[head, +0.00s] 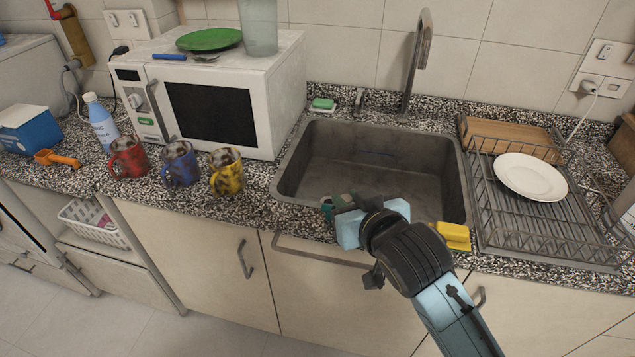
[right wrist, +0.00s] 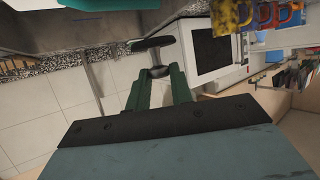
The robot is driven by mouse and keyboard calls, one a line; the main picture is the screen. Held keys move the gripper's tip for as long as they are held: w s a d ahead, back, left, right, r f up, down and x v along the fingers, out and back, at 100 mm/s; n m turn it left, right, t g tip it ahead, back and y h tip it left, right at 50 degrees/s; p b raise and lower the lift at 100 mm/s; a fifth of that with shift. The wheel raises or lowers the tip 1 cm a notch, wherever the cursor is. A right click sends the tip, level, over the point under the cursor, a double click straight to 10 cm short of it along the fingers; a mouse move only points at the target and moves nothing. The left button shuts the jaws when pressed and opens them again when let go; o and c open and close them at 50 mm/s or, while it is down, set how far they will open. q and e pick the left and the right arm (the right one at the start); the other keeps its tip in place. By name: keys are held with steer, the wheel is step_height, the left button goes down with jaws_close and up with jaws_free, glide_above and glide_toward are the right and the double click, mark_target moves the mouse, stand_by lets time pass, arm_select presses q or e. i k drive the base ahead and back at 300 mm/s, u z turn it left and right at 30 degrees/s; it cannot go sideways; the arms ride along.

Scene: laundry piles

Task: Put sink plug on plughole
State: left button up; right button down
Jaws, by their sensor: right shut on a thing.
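The grey sink (head: 298,160) is set into the speckled counter in the head view. I cannot make out its plughole there. My right gripper (head: 334,206) is over the sink's front edge, left of the yellow sponge. In the right wrist view its green fingers (right wrist: 160,76) are shut on the sink plug (right wrist: 152,43), a dark flat disc with a short stem. The stem sits between the fingertips and the disc extends beyond them. In the head view I cannot make out the plug at the gripper. My left gripper is not in view.
A tall faucet (head: 417,60) stands behind the sink. A yellow sponge (head: 453,236) lies at the front right rim. A wire dish rack (head: 535,232) with a white plate (head: 531,177) is to the right. Several mugs (head: 226,172) and a microwave (head: 215,100) stand left.

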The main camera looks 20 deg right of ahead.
mark_target(328, 202)
steer(key=z, duration=0.5)
steer(key=k, duration=1.2)
steer(key=u, duration=0.05)
steer(key=i, duration=0.35)
steer(key=u, duration=0.8)
steer(key=i, duration=0.85)
steer(key=z, duration=0.45)
steer(key=i, duration=0.65)
steer(key=z, duration=0.5)
steer(key=i, duration=0.5)
steer(key=z, duration=0.05)
